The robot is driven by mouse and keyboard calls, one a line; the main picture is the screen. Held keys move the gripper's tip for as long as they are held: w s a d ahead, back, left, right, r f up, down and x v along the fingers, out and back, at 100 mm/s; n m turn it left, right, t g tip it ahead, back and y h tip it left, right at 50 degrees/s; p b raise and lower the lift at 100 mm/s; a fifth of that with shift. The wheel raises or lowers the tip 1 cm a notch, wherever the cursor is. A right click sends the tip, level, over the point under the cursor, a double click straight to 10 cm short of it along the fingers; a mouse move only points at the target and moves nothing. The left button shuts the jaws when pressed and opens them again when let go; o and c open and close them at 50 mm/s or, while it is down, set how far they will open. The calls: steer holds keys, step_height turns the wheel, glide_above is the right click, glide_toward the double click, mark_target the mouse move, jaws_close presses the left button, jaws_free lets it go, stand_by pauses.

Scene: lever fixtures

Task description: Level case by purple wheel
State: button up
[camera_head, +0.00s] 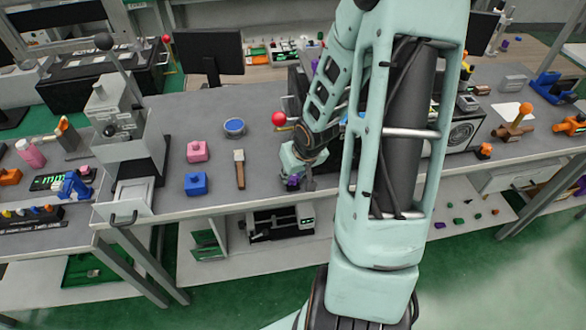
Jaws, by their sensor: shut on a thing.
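The purple wheel (292,181) is a small purple piece near the front edge of the grey bench, left of my upright arm. My gripper (297,180) reaches down to it and is shut on it. The fingers are small here and partly cover the wheel. A dark case with a light front and a round dial (460,134) stands on the bench right of my arm. My arm hides its left part, and I cannot tell whether it is the case joined to the wheel or whether it is level.
A brown-handled tool (240,170), a blue block (196,184), a pink block (197,151) and a blue round dish (234,127) lie left of my gripper. A red ball knob (279,118) stands behind it. A grey lever machine (122,125) stands farther left.

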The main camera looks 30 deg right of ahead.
stand_by(0.4)
steer(key=o, duration=1.1)
steer(key=shift+o, duration=0.2)
steer(key=v, duration=1.2)
stand_by(0.4)
stand_by(0.5)
